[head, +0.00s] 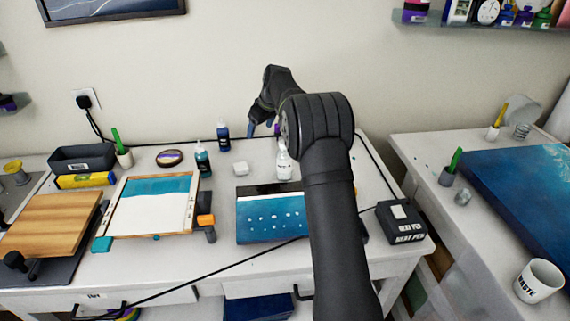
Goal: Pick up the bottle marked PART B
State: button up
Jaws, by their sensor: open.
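No label reading PART B is legible in the head view, so I cannot tell which bottle it is. A white bottle (283,164) stands upright on the bench, with small dark marking on it. A teal bottle (202,160) and a dark blue bottle (223,136) stand upright to its left. My gripper (260,130) is open and empty, pointing down above the back of the bench. In the picture it is up and left of the white bottle and right of the dark blue one. Part of a purple item (277,130) shows behind my arm.
A blue painted panel (270,228) lies in front of the white bottle. A framed teal-and-white panel (155,212) lies further left. A black heat pen box (402,222) is at right. A cable crosses the front.

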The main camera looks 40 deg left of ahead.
notch_tip(320, 180, up, 12)
jog(key=m+h, duration=0.1)
jog(key=h, duration=0.4)
send_over(284, 156)
jog(key=w+a, duration=0.2)
notch_tip(284, 156, down, 11)
jog(key=shift+s+r, duration=0.1)
jog(key=shift+d+f, duration=0.2)
jog(key=shift+f, duration=1.15)
jog(key=shift+d+f, duration=0.15)
jog(key=shift+f, duration=1.2)
jog(key=c, duration=1.2)
jog(key=shift+o, duration=0.2)
jog(key=shift+r, duration=0.15)
